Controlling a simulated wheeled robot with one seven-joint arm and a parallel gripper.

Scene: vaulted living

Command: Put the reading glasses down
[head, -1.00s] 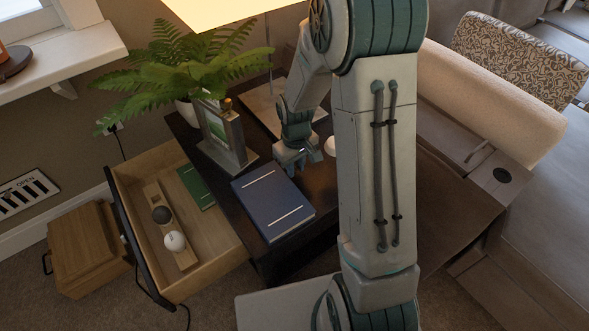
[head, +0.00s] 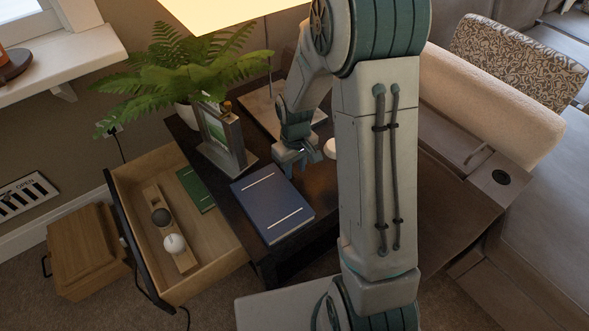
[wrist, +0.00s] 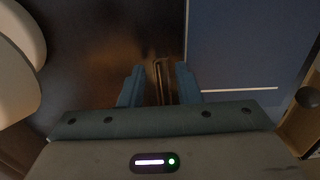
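The reading glasses (wrist: 159,80) show in the wrist view as a thin, brownish wire shape, apparently folded, between my fingers above the dark tabletop. My gripper (wrist: 160,68) is open, with a visible gap between each finger and the glasses. I cannot tell for certain whether they touch the tabletop. In the head view my gripper (head: 296,160) is low over the dark side table (head: 318,183), just behind the blue book (head: 272,203). The glasses cannot be made out there.
The blue book also shows right of my fingers in the wrist view (wrist: 235,45). A picture frame (head: 222,135) and fern (head: 185,70) stand to the left. An open drawer (head: 215,235) holds a green book (head: 196,188). A white round object (head: 330,148) is close right of my gripper.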

